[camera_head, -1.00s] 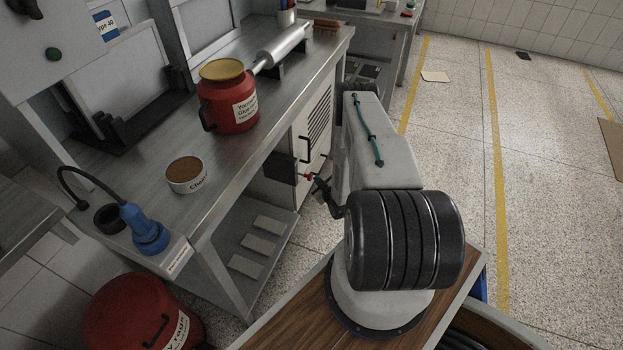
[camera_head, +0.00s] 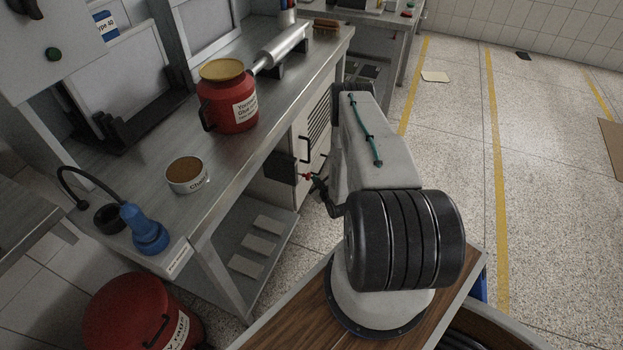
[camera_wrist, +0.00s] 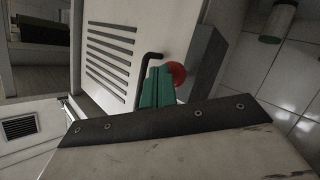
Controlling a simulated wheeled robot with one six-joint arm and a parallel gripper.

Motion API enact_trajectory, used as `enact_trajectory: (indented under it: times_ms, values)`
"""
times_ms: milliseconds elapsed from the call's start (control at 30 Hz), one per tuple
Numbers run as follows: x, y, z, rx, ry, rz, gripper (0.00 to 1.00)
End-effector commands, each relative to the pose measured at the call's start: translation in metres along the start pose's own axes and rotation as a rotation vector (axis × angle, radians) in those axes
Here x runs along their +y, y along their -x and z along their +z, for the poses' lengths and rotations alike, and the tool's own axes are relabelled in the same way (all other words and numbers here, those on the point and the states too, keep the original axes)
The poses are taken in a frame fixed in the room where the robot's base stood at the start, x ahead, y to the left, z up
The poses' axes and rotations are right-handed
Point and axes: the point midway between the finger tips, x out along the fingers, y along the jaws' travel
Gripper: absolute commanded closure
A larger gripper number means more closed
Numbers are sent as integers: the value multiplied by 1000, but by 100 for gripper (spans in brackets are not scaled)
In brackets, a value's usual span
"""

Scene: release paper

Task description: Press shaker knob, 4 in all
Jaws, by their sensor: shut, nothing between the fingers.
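The red round knob (camera_wrist: 177,74) shows in the wrist view, beside a grey box (camera_wrist: 207,58) on the cabinet side. In the head view the knob (camera_head: 306,177) is a small red spot by the dark box (camera_head: 280,167) on the bench cabinet. My gripper (camera_wrist: 157,84) has green fingers, shut and empty, and partly covers the knob's left side. In the head view my gripper (camera_head: 316,181) is small and partly hidden by my arm, close to the knob. I cannot tell whether the fingertips touch it.
A bent black handle (camera_wrist: 151,60) is close to the fingers, by a vented panel (camera_wrist: 110,52). On the bench (camera_head: 223,150) stand a red glue pot (camera_head: 229,108), a brown-filled cup (camera_head: 187,175) and a blue tool (camera_head: 147,232). Open floor (camera_head: 450,140) is to the right.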

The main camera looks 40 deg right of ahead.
Motion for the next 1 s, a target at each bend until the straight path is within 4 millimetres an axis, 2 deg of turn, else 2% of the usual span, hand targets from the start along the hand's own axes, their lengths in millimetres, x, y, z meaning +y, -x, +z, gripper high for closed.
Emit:
enact_trajectory:
  times_ms: [1000]
  values:
    - [-6, -9, -8, 3, 1, -1, 100]
